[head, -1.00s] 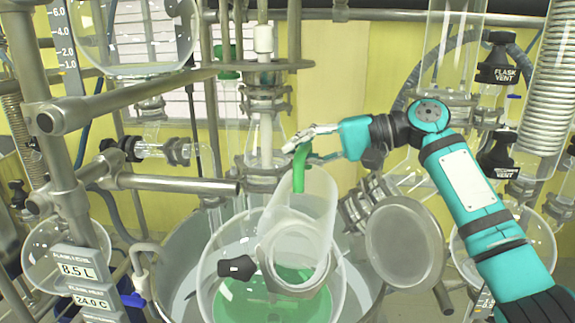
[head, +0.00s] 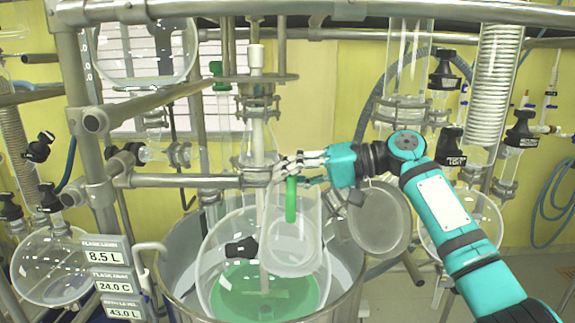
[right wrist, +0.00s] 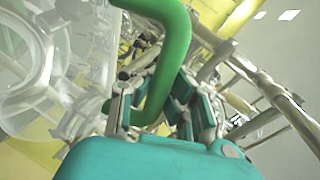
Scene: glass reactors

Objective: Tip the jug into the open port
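A translucent jug (head: 310,225) with a green handle (head: 291,200) hangs over the right front of a large glass vessel (head: 215,255). Green liquid (head: 265,292) lies in the vessel's bottom. My right gripper (head: 289,170) is around the top of the handle. In the right wrist view the green handle (right wrist: 172,65) passes between the fingers, and the clear jug wall (right wrist: 50,70) is at the left. The jug overlaps the port area, so the port's rim and the jug's exact tilt are hard to tell. A round grey lid (head: 378,222) stands open right of the jug. My left gripper is out of view.
The vessel sits in a metal bath (head: 175,265). A stirrer shaft (head: 264,215) runs down its middle. Steel bars (head: 180,181) and a display stack (head: 108,255) are at left. Glass flasks (head: 460,225) and black valves crowd the right.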

